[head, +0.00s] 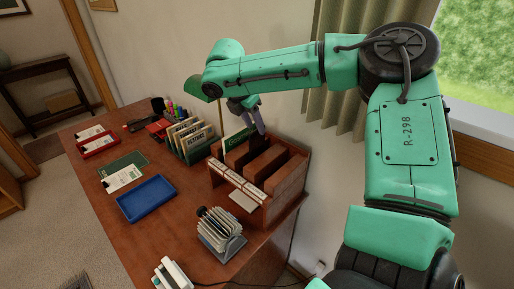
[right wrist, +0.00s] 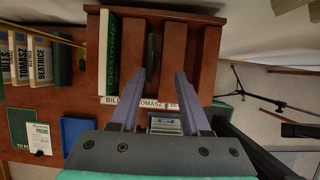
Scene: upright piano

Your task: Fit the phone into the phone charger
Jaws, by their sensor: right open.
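A white stand (head: 172,273) at the near edge of the desk has a dark cable running right and looks like the phone charger; its slot is too small to make out. I cannot surely identify the phone. A thin dark item (right wrist: 152,52) stands on edge in a slot of the wooden organizer (head: 285,190), beside a green-covered book (head: 236,138), and may be it. My right gripper (head: 254,118) is open above the organizer, pointing down. In the right wrist view its fingers (right wrist: 158,76) are on either side of the dark item's line, seemingly apart from it. My left gripper is not in view.
A rotary card file (head: 221,232) stands between organizer and charger. A blue tray (head: 147,199), a red tray (head: 97,144), upright books (head: 190,138) and pens (head: 172,108) occupy the desk. A wall and curtain (head: 345,85) stand close behind the organizer.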

